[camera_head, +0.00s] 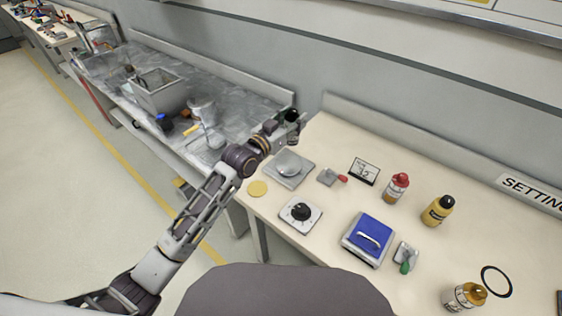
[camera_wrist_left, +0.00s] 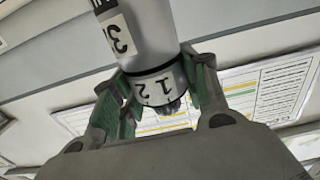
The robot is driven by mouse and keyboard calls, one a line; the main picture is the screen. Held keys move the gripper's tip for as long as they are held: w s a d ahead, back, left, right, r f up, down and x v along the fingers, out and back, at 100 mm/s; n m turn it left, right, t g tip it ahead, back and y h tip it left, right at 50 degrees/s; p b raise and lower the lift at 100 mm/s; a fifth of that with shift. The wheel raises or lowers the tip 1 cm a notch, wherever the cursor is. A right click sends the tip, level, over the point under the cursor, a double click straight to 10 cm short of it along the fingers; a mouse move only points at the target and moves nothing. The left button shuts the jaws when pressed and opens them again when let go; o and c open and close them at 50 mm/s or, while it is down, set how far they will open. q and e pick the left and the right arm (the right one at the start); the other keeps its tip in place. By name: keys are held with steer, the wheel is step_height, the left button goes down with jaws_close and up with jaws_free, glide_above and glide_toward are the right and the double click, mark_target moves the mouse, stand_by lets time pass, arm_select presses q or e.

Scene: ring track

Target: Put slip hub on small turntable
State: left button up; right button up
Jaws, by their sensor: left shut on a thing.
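My left gripper (camera_head: 287,123) is raised over the left end of the cream bench, near the wall. In the left wrist view its green-padded fingers (camera_wrist_left: 160,90) are shut on a grey cylinder with black-on-white number labels, apparently the slip hub (camera_wrist_left: 148,35). In the head view the held thing is small and dark, its shape hard to tell. A square grey plate with a round grey disc, apparently the small turntable (camera_head: 289,164), lies on the bench below the gripper, apart from the held thing. The disc looks bare. My right gripper is not in view.
Nearby stand a black-knobbed dial (camera_head: 300,213), a yellow disc (camera_head: 257,188), a red-handled block (camera_head: 329,177) and a small display (camera_head: 364,171). A blue-topped box (camera_head: 369,238) and several bottles stand to the right. A grey bench (camera_head: 235,101) with a bin adjoins at left.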

arm_select(q)
steer(key=shift+w+a+f, duration=0.15)
steer(key=shift+a, duration=0.2)
steer(key=shift+d+f, duration=0.1)
steer(key=shift+f, duration=0.15)
steer(key=shift+f, duration=0.15)
steer(key=shift+f, duration=3)
steer(key=shift+f+b, duration=0.3)
steer(key=shift+f, duration=1.55)
steer(key=shift+f, duration=0.15)
